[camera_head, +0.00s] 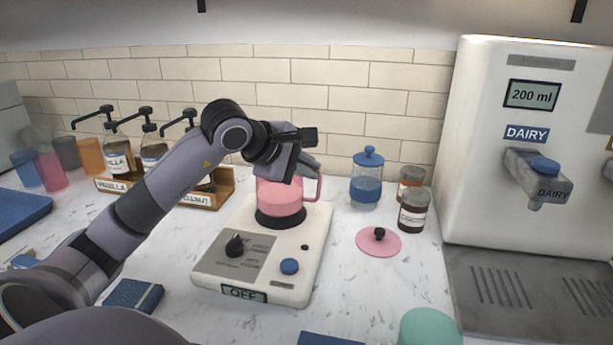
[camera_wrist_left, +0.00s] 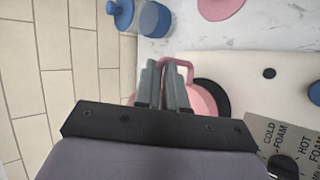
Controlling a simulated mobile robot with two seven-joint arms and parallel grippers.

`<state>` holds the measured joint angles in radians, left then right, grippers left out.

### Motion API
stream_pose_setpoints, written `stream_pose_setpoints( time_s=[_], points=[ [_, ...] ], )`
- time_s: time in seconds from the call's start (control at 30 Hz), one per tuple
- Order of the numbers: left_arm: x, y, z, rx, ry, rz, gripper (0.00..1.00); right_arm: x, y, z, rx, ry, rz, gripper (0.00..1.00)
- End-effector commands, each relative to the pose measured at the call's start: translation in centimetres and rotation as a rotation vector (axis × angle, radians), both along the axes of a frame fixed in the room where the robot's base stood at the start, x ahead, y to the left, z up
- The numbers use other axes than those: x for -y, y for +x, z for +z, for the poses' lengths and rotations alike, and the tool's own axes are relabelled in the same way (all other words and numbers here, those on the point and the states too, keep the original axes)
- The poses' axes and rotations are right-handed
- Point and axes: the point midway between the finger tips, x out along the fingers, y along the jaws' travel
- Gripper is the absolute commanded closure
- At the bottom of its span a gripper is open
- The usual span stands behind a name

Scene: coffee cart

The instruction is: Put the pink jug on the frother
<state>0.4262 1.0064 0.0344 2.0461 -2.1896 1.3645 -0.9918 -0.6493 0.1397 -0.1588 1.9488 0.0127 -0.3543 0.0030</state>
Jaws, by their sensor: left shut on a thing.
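The pink jug (camera_head: 280,196) is at the dark round plate of the white frother (camera_head: 310,262) in the head view. It looks upright, and I cannot tell whether its base rests fully on the plate. My left gripper (camera_head: 306,166) is at the jug's upper part, shut on it near the handle. In the left wrist view the fingers (camera_wrist_left: 166,85) are at the pink handle (camera_wrist_left: 188,68), and the dark plate (camera_wrist_left: 215,92) shows beside the jug. The frother's display reads OFF. My right gripper is not in view.
A pink lid (camera_head: 378,243) lies right of the frother. A blue-lidded jar (camera_head: 366,182) and brown jars (camera_head: 413,211) stand behind it. The dairy dispenser (camera_head: 530,130) is at the right. Syrup bottles in a wooden rack (camera_head: 205,194) stand left. A teal item (camera_head: 430,328) is in front.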

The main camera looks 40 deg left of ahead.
Motion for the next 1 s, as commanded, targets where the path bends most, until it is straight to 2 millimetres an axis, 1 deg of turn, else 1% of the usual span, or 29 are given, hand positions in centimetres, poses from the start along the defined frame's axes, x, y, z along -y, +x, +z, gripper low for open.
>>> stream_pose_setpoints(
  time_s=[0.07, 0.17, 0.47, 0.6, 0.63, 0.67, 0.7, 1.0],
  points=[
    [0.0, 0.0, -0.9, 0.002, 0.000, 0.000, 1.00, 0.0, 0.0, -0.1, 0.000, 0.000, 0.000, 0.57],
    [0.0, 0.0, -1.5, 0.005, 0.002, 0.000, 1.00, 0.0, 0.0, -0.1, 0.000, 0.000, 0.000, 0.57],
    [0.0, 0.0, -1.6, 0.006, 0.003, 0.000, 1.00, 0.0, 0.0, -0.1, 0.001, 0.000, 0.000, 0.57],
    [0.0, 0.0, -2.0, 0.006, 0.003, 0.000, 1.00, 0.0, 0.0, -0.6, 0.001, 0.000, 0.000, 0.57],
    [0.0, 0.0, -2.0, 0.001, 0.000, 0.000, 0.80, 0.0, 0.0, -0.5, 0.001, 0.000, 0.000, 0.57],
    [0.0, 0.0, -2.0, 0.001, 0.000, 0.000, 0.70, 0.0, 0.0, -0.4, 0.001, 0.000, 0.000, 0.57],
    [0.0, 0.0, -2.0, 0.000, 0.000, 0.000, 0.63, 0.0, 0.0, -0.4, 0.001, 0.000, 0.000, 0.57],
    [0.0, 0.0, -1.9, 0.000, 0.000, 0.000, 0.63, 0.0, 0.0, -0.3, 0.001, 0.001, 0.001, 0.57]
  ],
)
